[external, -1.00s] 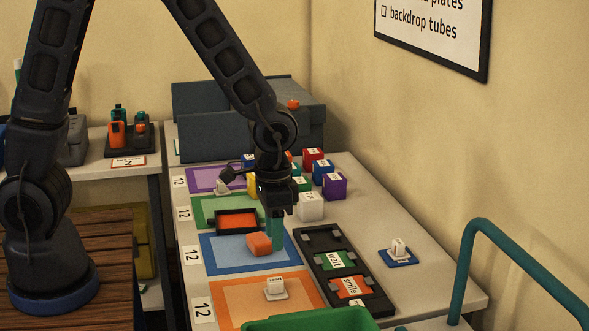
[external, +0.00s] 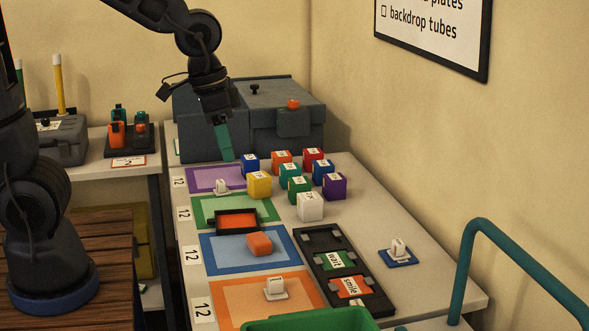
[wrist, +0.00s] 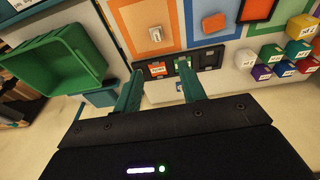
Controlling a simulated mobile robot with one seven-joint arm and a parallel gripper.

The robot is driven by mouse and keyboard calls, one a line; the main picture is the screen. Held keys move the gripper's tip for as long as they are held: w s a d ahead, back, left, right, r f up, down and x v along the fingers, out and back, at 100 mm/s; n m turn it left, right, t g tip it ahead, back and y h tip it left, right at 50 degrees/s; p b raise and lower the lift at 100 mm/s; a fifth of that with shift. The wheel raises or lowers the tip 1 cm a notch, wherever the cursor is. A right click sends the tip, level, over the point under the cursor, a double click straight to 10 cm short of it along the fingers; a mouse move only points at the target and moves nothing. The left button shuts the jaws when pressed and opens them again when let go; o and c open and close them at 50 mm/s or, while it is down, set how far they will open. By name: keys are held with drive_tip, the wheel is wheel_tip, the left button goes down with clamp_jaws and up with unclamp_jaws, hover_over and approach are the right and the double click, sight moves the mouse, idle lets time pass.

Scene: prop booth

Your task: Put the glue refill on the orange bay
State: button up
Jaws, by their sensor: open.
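The orange bay (external: 238,302) is a bordered orange mat at the front of the bench; a small white stand (external: 275,287) sits on it. A small orange block (external: 259,244), perhaps the glue refill, lies on the blue bay (external: 222,262) behind it; no label shows on it. In the wrist view the orange bay (wrist: 133,22) is at top centre and the orange block (wrist: 213,22) is to its right. My gripper (external: 226,157) is raised near the purple bay at the back, its teal fingers pointing down. In the wrist view my gripper (wrist: 160,68) is open and empty.
A black-rimmed orange tray (external: 237,222) sits on the green bay. Several labelled cubes (external: 310,206) stand right of the bays. A black slotted rack (external: 319,262) lies right of the blue and orange bays. A green bin (external: 310,320) is at the front.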

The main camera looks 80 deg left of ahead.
drive_tip(key=s+a+r+t, duration=0.2)
drive_tip(key=s+r, duration=0.7)
drive_tip(key=s, duration=0.4)
drive_tip(key=shift+s+r, duration=0.15)
drive_tip(key=shift+s, duration=0.2)
